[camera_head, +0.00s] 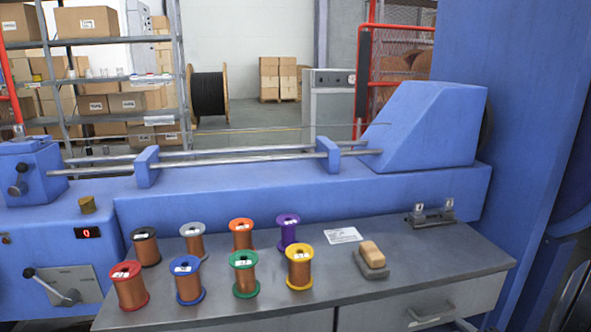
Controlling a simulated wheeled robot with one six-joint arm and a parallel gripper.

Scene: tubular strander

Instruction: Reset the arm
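My gripper and arm do not show in this view, so I cannot see whether the gripper is open or shut. On the grey bench (420,262) stand several upright copper-wire spools with coloured flanges. The front row holds a red spool (130,287), a blue spool (187,281), a green spool (245,275) and a yellow spool (299,268). The back row holds a black spool (146,247), a grey spool (193,241), an orange spool (241,235) and a purple spool (288,231).
The blue strander (420,130) with its metal rails stands behind the bench. A wooden block (373,254) on a dark base, a white label (343,235) and a metal bracket (431,214) lie right of the spools. A lever (52,287) sticks out at lower left.

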